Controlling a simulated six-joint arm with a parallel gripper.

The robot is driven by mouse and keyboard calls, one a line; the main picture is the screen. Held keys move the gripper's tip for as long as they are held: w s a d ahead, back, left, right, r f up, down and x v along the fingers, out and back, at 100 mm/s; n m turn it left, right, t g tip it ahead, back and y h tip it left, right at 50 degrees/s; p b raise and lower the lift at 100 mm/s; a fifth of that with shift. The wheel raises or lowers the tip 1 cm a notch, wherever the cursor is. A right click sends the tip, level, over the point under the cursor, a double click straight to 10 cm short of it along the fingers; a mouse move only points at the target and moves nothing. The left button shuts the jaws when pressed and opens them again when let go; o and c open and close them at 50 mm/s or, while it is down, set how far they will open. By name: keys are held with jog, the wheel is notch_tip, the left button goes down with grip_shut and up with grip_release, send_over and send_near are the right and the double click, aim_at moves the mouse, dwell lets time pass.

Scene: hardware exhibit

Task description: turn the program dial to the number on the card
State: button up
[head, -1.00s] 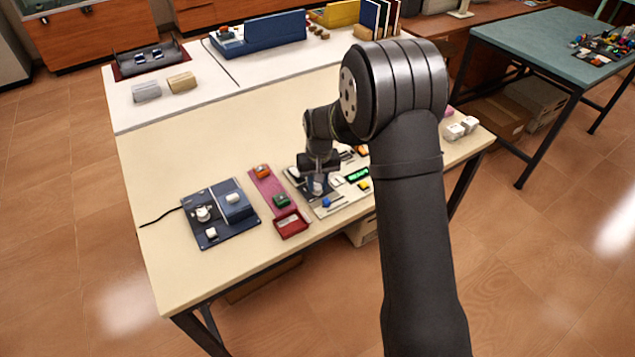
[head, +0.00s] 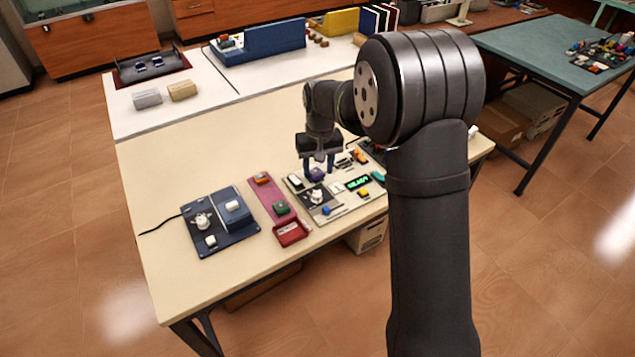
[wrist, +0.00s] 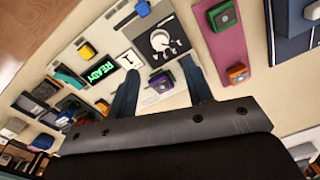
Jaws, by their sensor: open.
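The program dial, a pale knob on a dark square plate, shows in the head view (head: 316,195) and the wrist view (wrist: 160,41). White marks ring it; its exact setting is too small to read. A white card (wrist: 130,58) beside the plate bears a dark mark that looks like a 1. A green display (wrist: 100,72) beside the card reads READY. My gripper (head: 319,170) is open and empty, raised above the panel behind the dial. In the wrist view its fingers (wrist: 160,82) are spread, with the dial beyond their tips, untouched.
A purple block (wrist: 160,83) shows between the fingers. Blue (head: 326,210) and yellow (head: 363,193) buttons sit on the panel. Left are a red strip with a tray (head: 291,231) and a navy panel (head: 233,236). The table's front left is clear.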

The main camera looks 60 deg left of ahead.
notch_tip(320, 180, up, 8)
send_over(317, 194)
jog(key=shift+w+r, duration=0.2)
jog(key=shift+w, duration=0.1)
jog(key=shift+f, duration=0.1)
jog(key=f, duration=1.7)
jog(key=shift+s+f, duration=0.15)
jog(key=shift+s, duration=0.1)
jog(key=shift+f, duration=0.15)
jog(key=shift+m, duration=0.5)
jog(key=m, duration=0.4)
jog(key=shift+r+m, duration=0.2)
jog(key=shift+m, duration=0.1)
jog(key=shift+r+m, duration=0.25)
jog(key=shift+m, duration=0.15)
notch_tip(317, 194, up, 16)
jog(key=shift+w+d, duration=0.15)
jog(key=shift+d, duration=0.05)
dwell(0.7)
